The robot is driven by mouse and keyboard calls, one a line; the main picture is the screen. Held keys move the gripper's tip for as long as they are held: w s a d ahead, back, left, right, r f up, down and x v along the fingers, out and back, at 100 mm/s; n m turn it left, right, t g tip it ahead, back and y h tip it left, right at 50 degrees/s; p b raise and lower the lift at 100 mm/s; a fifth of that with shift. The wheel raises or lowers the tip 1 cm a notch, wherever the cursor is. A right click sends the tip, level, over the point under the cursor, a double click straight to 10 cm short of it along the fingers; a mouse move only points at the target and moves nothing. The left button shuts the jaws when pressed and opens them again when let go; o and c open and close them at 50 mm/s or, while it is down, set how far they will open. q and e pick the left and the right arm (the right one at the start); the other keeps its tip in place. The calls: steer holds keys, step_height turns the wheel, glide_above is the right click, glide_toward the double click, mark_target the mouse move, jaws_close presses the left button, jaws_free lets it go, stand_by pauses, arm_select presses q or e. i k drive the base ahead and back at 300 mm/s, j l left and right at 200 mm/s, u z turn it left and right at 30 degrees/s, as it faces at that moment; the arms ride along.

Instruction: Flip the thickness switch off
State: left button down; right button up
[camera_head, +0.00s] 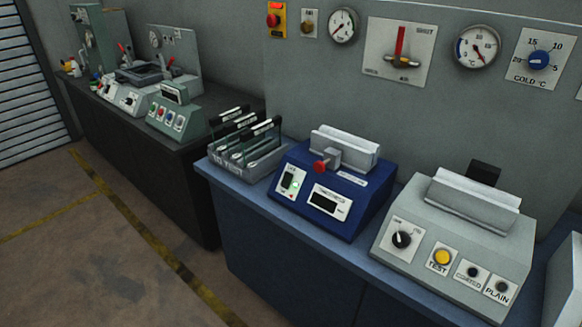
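A blue machine (313,220) stands on the blue counter right of centre. On its sloped front is a white plate with a dark rocker switch (288,180) and a small lit green light (295,187) beside it. To the right of the switch is a dark display (325,202); its reading is too small to tell. A red knob (321,167) and a grey metal block (345,149) sit on top. The small lettering on the machine is not readable. Neither of my grippers is in view.
A grey machine (456,229) with a dial and yellow TEST button stands close on the right. Gauges and a red lever (400,42) are on the wall behind. Floor in front is clear.

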mark_target(287, 177)
steer(key=i+l+z, duration=0.1)
steer(key=i+l, duration=0.2)
steer(key=i, duration=0.15)
steer(key=i+l+z, duration=0.1)
steer(key=i+l, duration=0.2)
steer(key=i, duration=0.15)
